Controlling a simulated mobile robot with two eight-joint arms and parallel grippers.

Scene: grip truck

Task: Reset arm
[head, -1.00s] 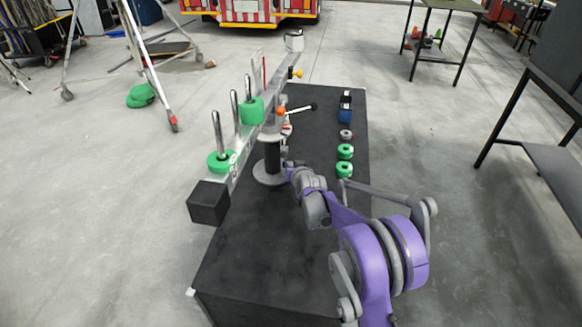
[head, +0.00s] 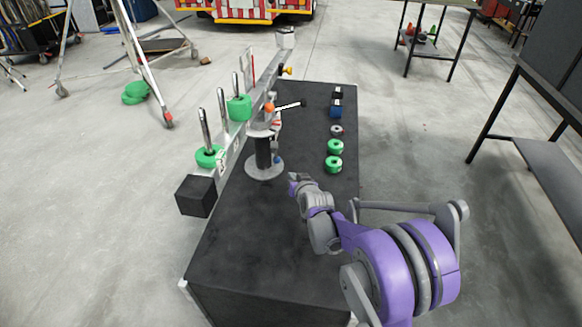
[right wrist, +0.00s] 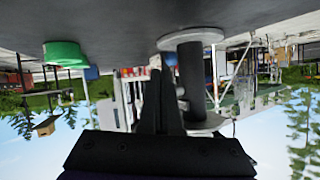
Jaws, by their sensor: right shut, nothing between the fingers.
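My right gripper (head: 292,181) shows small in the head view, at the end of my purple and grey arm above the black table. It sits just right of and nearer than the round base of the grey stand (head: 264,168), with a small gap in the picture. In the right wrist view, its dark fingers (right wrist: 157,75) are together with nothing between them. That view is upside down, with the stand's black post (right wrist: 190,78) beside the fingers. My left gripper is not in view.
The black table (head: 250,235) carries a long metal beam on the stand, with green weights (head: 239,108) on its pegs and a black block (head: 195,196) at its near end. Green rings (head: 334,164) lie along the right side. The table's near part is clear.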

